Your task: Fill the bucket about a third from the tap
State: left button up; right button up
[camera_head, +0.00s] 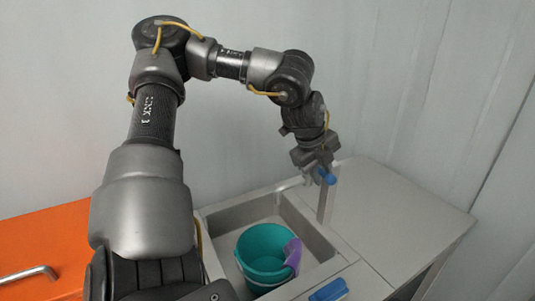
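A teal bucket (263,262) stands upright in the grey sink basin (228,214). Its inside shows as plain teal, and I cannot tell any water level. The grey tap (324,204) rises at the sink's right back side, with a blue handle (327,178) at its top. No stream of water can be made out. My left gripper (317,170) is at the tap's top, close to the blue handle. The fingertips are small and partly hidden, so I cannot tell whether they touch or grip it. My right gripper is not in view.
A purple cloth (293,253) hangs over the bucket's right rim. A blue object (329,291) lies on the counter in front. The grey counter (395,210) right of the sink is clear. An orange cabinet (45,240) with a metal handle stands at left; walls close off the back.

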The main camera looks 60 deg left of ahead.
aim_at(297, 181)
pick_arm(q)
grip_shut()
jog(key=shift+s+a+m+g+h+p, duration=0.2)
jog(key=shift+s+m+h, duration=0.3)
jog(key=shift+m, duration=0.7)
jog(key=shift+s+a+m+g+h+p, duration=0.15)
jog(key=shift+s+m+h, duration=0.35)
jog(key=shift+m, duration=0.7)
jog(key=a+m+g+p, duration=0.1)
jog(key=m, duration=0.2)
jog(key=s+a+m+h+p, duration=0.1)
jog(key=m, duration=0.2)
jog(key=s+a+m+g+h+p, duration=0.1)
jog(key=m, duration=0.2)
jog(key=shift+s+a+m+g, duration=0.2)
jog(key=shift+a+m+g, duration=0.1)
jog(key=shift+g, duration=0.05)
jog(key=shift+r, duration=0.1)
dwell(3.8)
